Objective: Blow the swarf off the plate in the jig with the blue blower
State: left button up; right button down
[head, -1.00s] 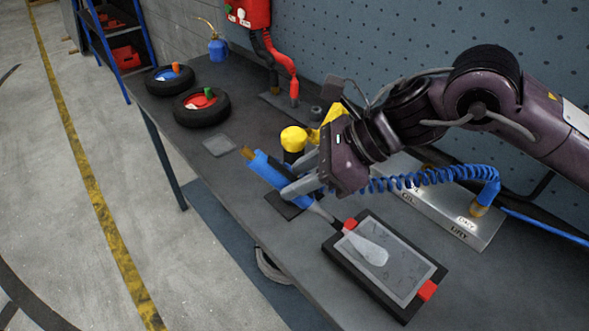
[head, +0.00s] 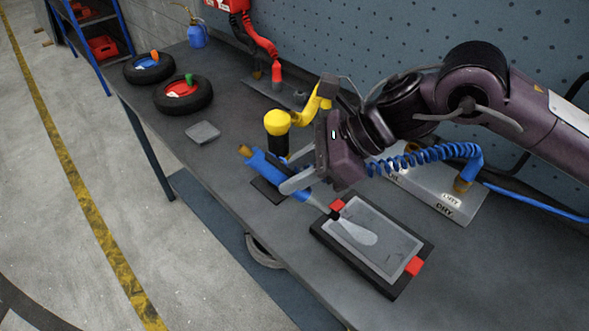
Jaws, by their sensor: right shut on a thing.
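My right gripper (head: 290,180) is shut on the blue blower (head: 265,164), its fingers around the body. The blower is tilted, with its nozzle down and to the right, at the left edge of the jig beside a red clamp. The grey plate (head: 385,227) lies in the dark jig (head: 330,244), held by red clamps at two opposite corners. A pale, translucent cone of air (head: 355,233) spreads from the nozzle over the plate's left part. Faint specks show on the plate; I cannot tell clearly which are swarf. My left gripper is not in view.
A coiled blue hose (head: 425,155) runs behind my gripper to a silver box (head: 440,205). A yellow-topped post (head: 277,122) stands close behind the blower. A small grey pad (head: 203,132) and two small wheels (head: 183,95) lie farther left. The bench's front edge is near the jig.

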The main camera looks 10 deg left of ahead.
jog(key=shift+w+a+p, duration=0.15)
jog(key=shift+w+p, duration=0.15)
jog(key=shift+w, duration=0.65)
dwell(0.7)
jog(key=shift+s, duration=0.1)
dwell(0.3)
jog(key=c, duration=1.7)
grip_release()
grip_shut()
